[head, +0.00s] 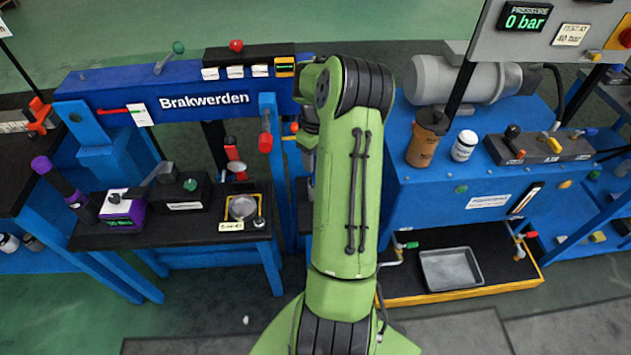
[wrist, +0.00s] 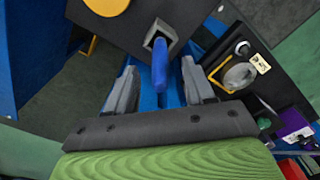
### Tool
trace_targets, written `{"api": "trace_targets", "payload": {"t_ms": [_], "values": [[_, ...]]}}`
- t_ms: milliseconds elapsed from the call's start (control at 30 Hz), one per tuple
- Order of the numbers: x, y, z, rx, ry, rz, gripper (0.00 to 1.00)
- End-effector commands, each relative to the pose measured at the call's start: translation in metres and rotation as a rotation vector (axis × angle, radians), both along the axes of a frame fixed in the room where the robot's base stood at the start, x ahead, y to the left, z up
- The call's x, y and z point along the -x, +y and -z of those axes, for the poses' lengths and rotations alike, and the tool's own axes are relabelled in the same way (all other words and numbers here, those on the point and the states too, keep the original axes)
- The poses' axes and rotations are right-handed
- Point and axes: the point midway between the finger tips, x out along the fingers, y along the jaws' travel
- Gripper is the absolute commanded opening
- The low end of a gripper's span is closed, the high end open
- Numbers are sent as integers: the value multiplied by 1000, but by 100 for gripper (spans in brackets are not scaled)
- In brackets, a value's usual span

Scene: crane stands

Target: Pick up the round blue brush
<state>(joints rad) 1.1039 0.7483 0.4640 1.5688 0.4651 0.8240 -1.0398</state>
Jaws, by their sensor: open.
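No thing in view shows clearly as a round blue brush. In the wrist view a blue rounded stem (wrist: 159,68) sticks out of a square opening in a dark grey block (wrist: 135,28); I cannot tell whether it is the brush or its handle. My gripper (wrist: 158,64) is open, one grey finger on each side of the stem, with gaps showing on both sides. In the head view my green arm reaches to the blue Brakwerden frame (head: 180,84) and hides the gripper and the stem.
A low bench (head: 170,236) at left holds a purple device (head: 122,212) and a round dish (head: 243,207). A blue cabinet (head: 440,185) at right carries a grey motor (head: 465,80), a brown canister (head: 424,143) and a white jar (head: 464,146). A metal tray (head: 451,268) lies below.

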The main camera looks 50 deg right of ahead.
Motion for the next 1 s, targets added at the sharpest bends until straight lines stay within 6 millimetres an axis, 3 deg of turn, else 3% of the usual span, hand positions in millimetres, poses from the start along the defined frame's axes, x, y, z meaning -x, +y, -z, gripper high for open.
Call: {"api": "trace_targets", "payload": {"t_ms": [33,100,300,633,900,1000], "values": [[0,1,16,-4,1,-1,53],[0,0,23,-2,1,-1,53],[0,0,21,0,0,-1,51],[0,0,21,0,0,-1,1],[0,0,19,0,0,-1,0],[0,0,5,3,-2,-1,0]]}}
